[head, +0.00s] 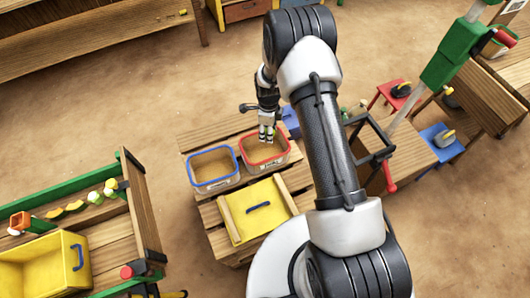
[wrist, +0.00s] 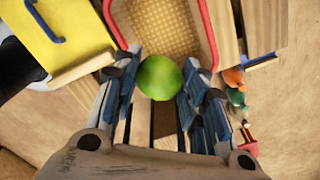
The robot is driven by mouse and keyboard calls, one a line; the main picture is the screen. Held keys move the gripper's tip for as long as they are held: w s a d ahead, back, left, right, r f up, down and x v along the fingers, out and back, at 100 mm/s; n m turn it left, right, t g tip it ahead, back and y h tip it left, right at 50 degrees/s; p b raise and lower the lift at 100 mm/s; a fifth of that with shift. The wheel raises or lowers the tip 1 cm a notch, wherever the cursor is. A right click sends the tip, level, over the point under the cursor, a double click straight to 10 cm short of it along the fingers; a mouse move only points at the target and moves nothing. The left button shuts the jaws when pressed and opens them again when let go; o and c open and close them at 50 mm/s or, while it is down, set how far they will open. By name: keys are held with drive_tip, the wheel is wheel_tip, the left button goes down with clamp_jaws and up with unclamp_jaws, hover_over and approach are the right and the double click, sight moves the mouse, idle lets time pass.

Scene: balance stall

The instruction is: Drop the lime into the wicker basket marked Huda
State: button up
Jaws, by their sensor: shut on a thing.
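My gripper (head: 266,132) is shut on the lime (wrist: 159,77), a green ball held between the fingertips in the wrist view. In the head view my gripper is over the far part of a red-rimmed basket (head: 250,161), and the lime cannot be made out. The wrist view shows the woven floor of this basket (wrist: 165,28) just beyond the lime. A blue-rimmed basket (head: 204,187) stands left of it. Both baskets have small white labels on the front, too small to read.
Both baskets stand on a slatted wooden table, with a yellow lidded box (head: 255,222) in front. A stall with a yellow bin (head: 42,265) is at left. A green post (head: 450,58) and scales are at right. My arm hides part of the table's right side.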

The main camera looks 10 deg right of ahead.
wheel_tip(320, 180, down, 4)
drive_tip(key=shift+f+b, duration=0.25)
drive_tip(key=shift+b, duration=0.85)
drive_tip(key=o, duration=1.1)
drive_tip(key=shift+o, duration=0.2)
wheel_tip(320, 180, up, 12)
